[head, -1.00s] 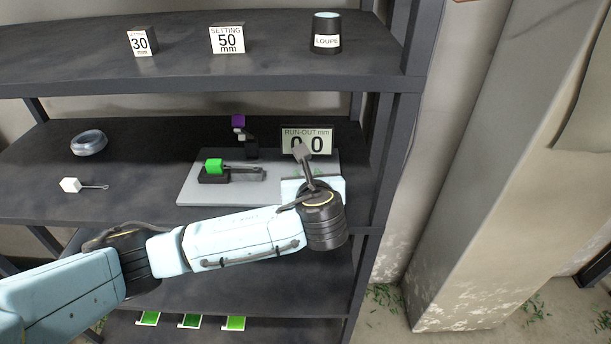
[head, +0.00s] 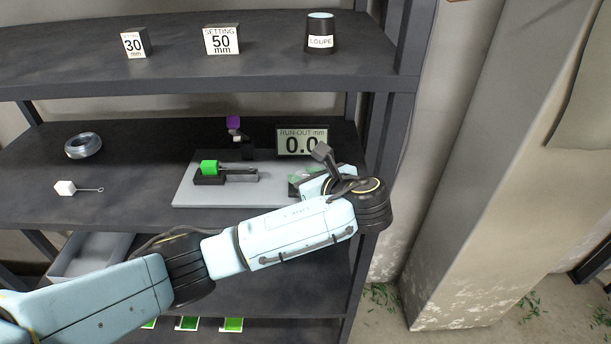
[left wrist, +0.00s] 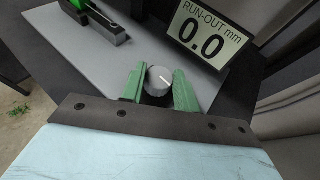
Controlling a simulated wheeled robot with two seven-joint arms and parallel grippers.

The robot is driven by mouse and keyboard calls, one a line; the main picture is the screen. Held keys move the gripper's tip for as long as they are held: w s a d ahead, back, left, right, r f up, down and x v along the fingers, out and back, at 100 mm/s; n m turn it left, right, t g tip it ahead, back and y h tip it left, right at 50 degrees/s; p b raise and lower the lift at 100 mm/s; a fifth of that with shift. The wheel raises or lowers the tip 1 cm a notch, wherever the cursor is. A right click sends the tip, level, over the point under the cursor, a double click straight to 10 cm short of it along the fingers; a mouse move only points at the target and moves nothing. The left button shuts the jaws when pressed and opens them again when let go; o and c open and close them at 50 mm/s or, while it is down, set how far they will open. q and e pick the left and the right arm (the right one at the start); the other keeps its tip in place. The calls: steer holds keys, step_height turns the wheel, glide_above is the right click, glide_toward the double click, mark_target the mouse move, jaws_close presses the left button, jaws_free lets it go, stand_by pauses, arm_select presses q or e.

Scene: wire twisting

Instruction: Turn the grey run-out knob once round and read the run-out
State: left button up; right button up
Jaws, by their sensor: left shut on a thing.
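In the head view the left gripper (head: 296,184) is mostly hidden behind my wrist, and the knob is hidden. The run-out display (head: 302,141) reads 0.0, also in the left wrist view (left wrist: 204,38). A green block (head: 209,167) sits on the fixture on the grey plate (head: 190,195). My right gripper is not in view.
A purple-topped post (head: 234,123) stands behind the plate. A wire coil (head: 83,145) and a white block with a looped wire (head: 65,188) lie left on the shelf. Setting blocks (head: 222,40) and a loupe (head: 320,34) are on the upper shelf. A shelf upright (head: 387,130) stands close right.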

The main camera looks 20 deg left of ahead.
arm_select(q)
steer(key=shift+f, duration=0.1)
steer(key=o, duration=1)
